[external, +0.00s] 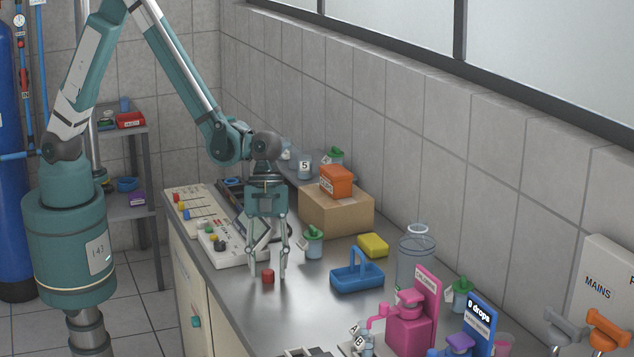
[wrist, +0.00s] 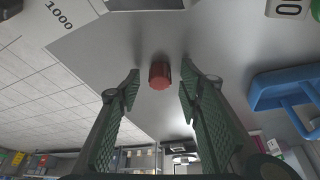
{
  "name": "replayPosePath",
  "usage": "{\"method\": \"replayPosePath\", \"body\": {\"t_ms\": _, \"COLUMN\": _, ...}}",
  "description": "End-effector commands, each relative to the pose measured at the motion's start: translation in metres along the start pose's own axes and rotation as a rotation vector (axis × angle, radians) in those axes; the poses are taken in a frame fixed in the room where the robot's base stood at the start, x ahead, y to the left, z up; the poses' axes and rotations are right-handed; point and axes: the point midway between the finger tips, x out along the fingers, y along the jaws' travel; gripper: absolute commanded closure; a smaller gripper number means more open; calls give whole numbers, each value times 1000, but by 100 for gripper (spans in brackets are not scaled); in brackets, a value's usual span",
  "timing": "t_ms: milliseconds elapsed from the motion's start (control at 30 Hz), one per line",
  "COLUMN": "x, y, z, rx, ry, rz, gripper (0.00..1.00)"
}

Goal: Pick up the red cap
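The red cap (external: 267,276) is a small red cylinder on the grey metal bench top (external: 300,300), near its left edge. In the wrist view the red cap (wrist: 159,75) shows just beyond and between the two fingertips. My gripper (external: 268,275) points down over the bench with its fingers apart. In the wrist view my gripper (wrist: 160,80) is open, with one green padded finger on each side of the cap. I see a gap between each finger and the cap.
A blue carrier (external: 357,278) and a yellow sponge (external: 373,245) lie to the right. A green-capped bottle (external: 314,243) stands close behind my gripper. A cardboard box (external: 336,210) with an orange box on it stands farther back. A white control panel (external: 235,243) is at the left.

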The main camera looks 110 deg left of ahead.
Motion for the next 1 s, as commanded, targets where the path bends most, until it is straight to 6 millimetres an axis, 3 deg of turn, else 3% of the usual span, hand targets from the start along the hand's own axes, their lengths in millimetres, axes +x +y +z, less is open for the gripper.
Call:
{"method": "replayPosePath", "body": {"t_ms": 367, "x": 0, "y": 0, "z": 0, "rx": 0, "ry": 0, "rz": 0, "gripper": 64}}
{"method": "replayPosePath", "body": {"t_ms": 600, "x": 0, "y": 0, "z": 0, "rx": 0, "ry": 0, "rz": 0, "gripper": 88}}
{"method": "replayPosePath", "body": {"t_ms": 1000, "x": -1, "y": 0, "z": -1, "rx": 0, "ry": 0, "rz": 0, "gripper": 88}}
